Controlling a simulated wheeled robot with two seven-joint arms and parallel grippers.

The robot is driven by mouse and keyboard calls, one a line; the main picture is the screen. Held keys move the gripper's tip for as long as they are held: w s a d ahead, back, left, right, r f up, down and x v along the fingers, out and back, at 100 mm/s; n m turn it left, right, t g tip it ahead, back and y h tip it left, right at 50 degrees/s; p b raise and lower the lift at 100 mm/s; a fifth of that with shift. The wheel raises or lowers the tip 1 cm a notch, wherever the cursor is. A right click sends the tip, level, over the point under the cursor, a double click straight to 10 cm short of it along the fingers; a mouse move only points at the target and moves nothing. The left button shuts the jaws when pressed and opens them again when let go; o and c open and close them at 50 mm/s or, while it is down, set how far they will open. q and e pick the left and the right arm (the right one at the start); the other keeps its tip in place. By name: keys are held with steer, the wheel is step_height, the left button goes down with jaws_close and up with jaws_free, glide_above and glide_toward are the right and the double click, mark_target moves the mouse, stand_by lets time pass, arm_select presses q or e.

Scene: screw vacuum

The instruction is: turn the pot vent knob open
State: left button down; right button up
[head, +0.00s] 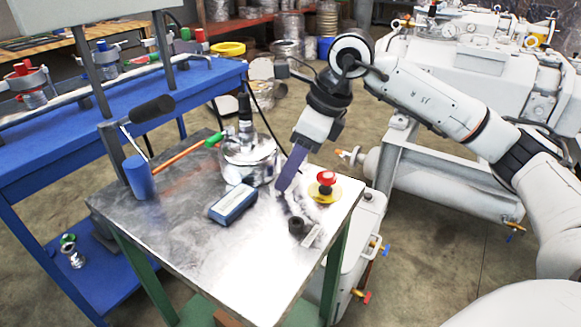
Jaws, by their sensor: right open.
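The pot (250,160) is a shiny metal cylinder on the steel-topped table, with a dark upright fitting (245,112) on its lid. A green piece (212,140) at the pot's left side ends an orange hose or rod. I cannot tell for certain which part is the vent knob. My right gripper (286,183) points down just right of the pot, its purple-blue fingers overlapping in this view. It is open with nothing seen between the fingers. Contact with the pot cannot be made out. My left gripper is not in view.
A red button on a yellow base (325,186) stands right of my right gripper. A blue-grey box (233,204), a small black cylinder (296,226) and a blue cylinder (139,177) are on the table (240,265). The table's front is clear. A blue bench (120,110) stands behind left.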

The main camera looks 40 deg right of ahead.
steer(key=shift+c, duration=0.2)
jaws_close()
steer(key=shift+s+a+m+t+h, duration=0.15)
steer(key=shift+m+t+h, duration=0.35)
steer(key=shift+m, duration=1.1)
steer(key=shift+o, duration=0.2)
jaws_free()
steer(key=shift+r, duration=0.1)
